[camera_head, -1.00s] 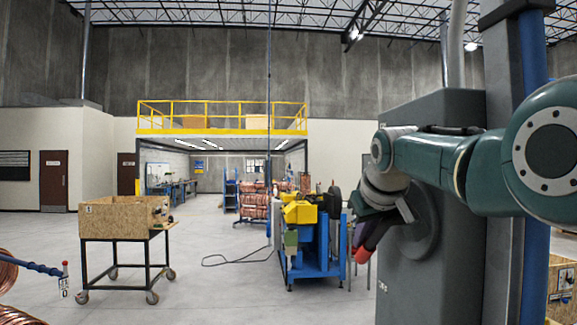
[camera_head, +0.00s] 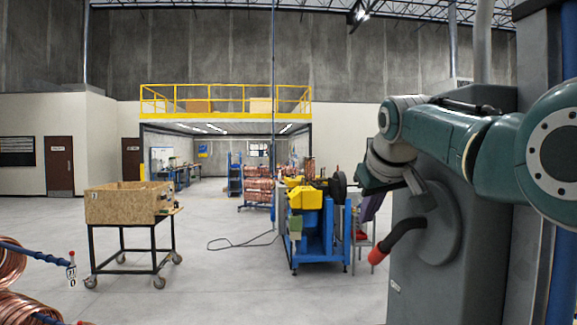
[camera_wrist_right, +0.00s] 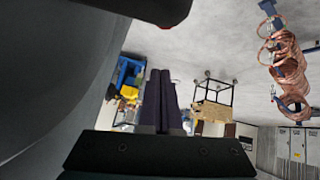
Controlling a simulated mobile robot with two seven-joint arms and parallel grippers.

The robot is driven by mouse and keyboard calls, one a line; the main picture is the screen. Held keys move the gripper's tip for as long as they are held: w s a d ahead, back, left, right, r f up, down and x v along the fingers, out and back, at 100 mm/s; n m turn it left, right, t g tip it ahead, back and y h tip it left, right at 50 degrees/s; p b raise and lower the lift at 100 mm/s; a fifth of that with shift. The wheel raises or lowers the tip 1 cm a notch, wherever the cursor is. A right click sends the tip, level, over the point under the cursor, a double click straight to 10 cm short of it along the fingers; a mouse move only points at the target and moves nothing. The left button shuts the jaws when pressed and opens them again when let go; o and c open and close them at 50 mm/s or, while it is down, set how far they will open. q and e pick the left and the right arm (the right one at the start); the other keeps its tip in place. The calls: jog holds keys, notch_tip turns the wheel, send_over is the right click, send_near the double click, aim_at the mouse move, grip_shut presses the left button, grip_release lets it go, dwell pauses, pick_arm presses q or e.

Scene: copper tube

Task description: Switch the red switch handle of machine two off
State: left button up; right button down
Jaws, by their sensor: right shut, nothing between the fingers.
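The switch handle (camera_head: 404,235) is a bent dark lever with a red tip. It slants down and left from a round disc (camera_head: 440,235) on the side of a grey cabinet (camera_head: 460,285). A dark part with a reddish end, apparently the handle (camera_wrist_right: 145,8), crosses the top of the right wrist view. My right gripper (camera_head: 370,206) is just above and behind the handle, apart from its red tip. Its dark purple fingers (camera_wrist_right: 160,95) are together and empty in the wrist view. My left gripper is not in view. No machine number is readable.
A blue workstation with yellow parts (camera_head: 308,197) stands beyond the cabinet. A wooden box (camera_head: 120,206) sits on a wheeled cart at left, with copper coils (camera_head: 12,275) at the lower left. Open concrete floor (camera_head: 240,290) lies in the middle.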

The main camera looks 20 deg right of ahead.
jog(key=r+b+v, duration=0.1)
jog(key=b+v, duration=0.3)
jog(key=v, duration=0.4)
jog(key=shift+w+r+b, duration=0.2)
jog(key=shift+b, duration=0.1)
jog(key=shift+d, duration=0.1)
